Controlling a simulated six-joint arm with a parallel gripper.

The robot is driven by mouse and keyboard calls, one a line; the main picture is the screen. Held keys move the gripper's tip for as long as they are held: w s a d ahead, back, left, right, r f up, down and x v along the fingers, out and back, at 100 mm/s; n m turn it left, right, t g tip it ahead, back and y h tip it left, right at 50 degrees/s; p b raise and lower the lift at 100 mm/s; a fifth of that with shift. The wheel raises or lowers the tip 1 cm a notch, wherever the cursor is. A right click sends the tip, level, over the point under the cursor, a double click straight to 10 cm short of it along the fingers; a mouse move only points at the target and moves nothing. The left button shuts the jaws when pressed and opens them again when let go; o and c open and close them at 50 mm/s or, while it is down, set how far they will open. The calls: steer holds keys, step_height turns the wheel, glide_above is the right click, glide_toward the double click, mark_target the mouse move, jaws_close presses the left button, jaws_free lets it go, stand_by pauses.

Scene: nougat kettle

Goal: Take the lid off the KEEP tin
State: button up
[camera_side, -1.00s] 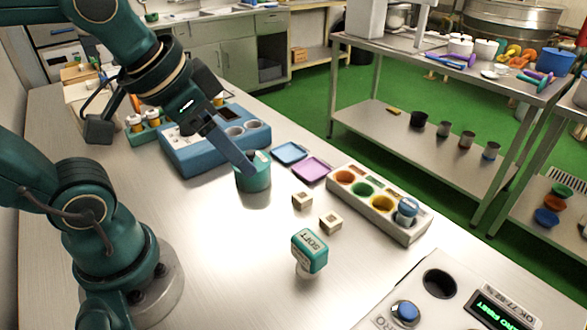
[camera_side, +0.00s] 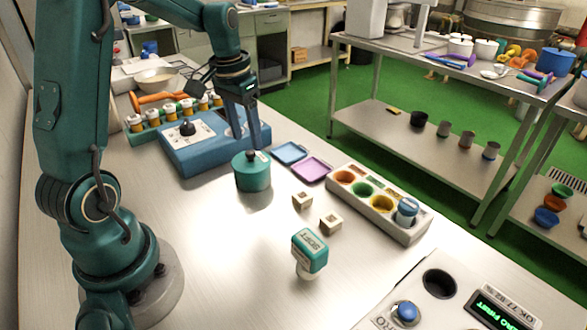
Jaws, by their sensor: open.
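A teal round tin (camera_side: 253,176) stands upright on the steel table, left of the coloured trays. Its teal lid with a dark knob (camera_side: 251,155) is on top; I cannot read a KEEP label on it. My gripper (camera_side: 247,138) points down, its fingers open, just above and behind the tin in this view. Nothing shows between the fingers, and they appear apart from the lid. The exact gap in depth is hard to tell.
A blue box (camera_side: 190,158) with a black knob stands behind left, close to my gripper. Blue (camera_side: 289,152) and purple (camera_side: 312,169) trays, two pale cubes (camera_side: 330,223), a SOFT stamp (camera_side: 309,250) and a cup rack (camera_side: 374,208) lie to the right. The table front-left of the tin is clear.

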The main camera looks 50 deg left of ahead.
mark_target(250, 152)
steer(key=shift+w+f, duration=0.2)
steer(key=shift+f, duration=1.5)
jaws_close()
